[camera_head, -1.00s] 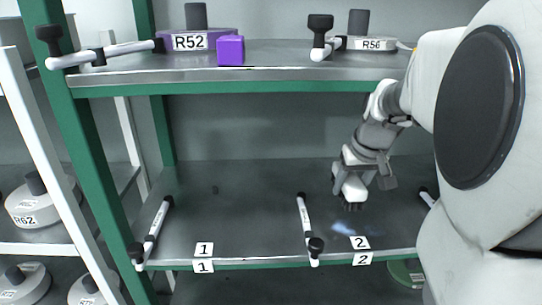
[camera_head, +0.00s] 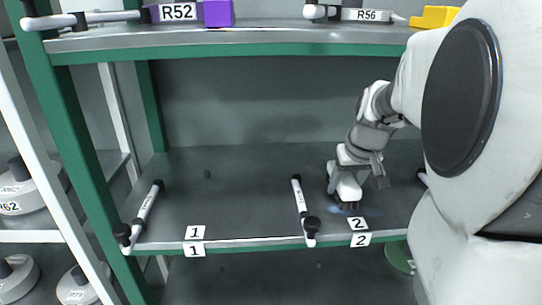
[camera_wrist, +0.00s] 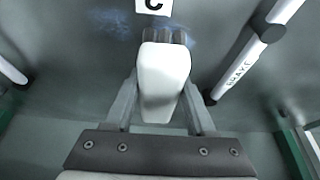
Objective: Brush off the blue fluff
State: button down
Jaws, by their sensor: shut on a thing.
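My gripper (camera_head: 345,180) is shut on a brush with a white body (camera_wrist: 163,80) and short dark bristles. The bristles point down at the shelf deck, in the bay labelled 2, close behind the front label. The blue fluff (camera_head: 371,211) is a faint bluish patch on the grey deck around the bristles. The brush covers part of the patch. I cannot tell whether the bristles touch the deck.
White bars with black knobs stand left of the brush (camera_head: 301,205) and at the bay's far left (camera_head: 143,212). An upper shelf (camera_head: 250,38) with a purple block (camera_head: 219,13) is overhead. Bay 1 (camera_head: 225,200) is largely clear.

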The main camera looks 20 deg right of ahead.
jog(key=shift+f+b, duration=0.8)
jog(key=shift+f, duration=0.25)
dwell(0.4)
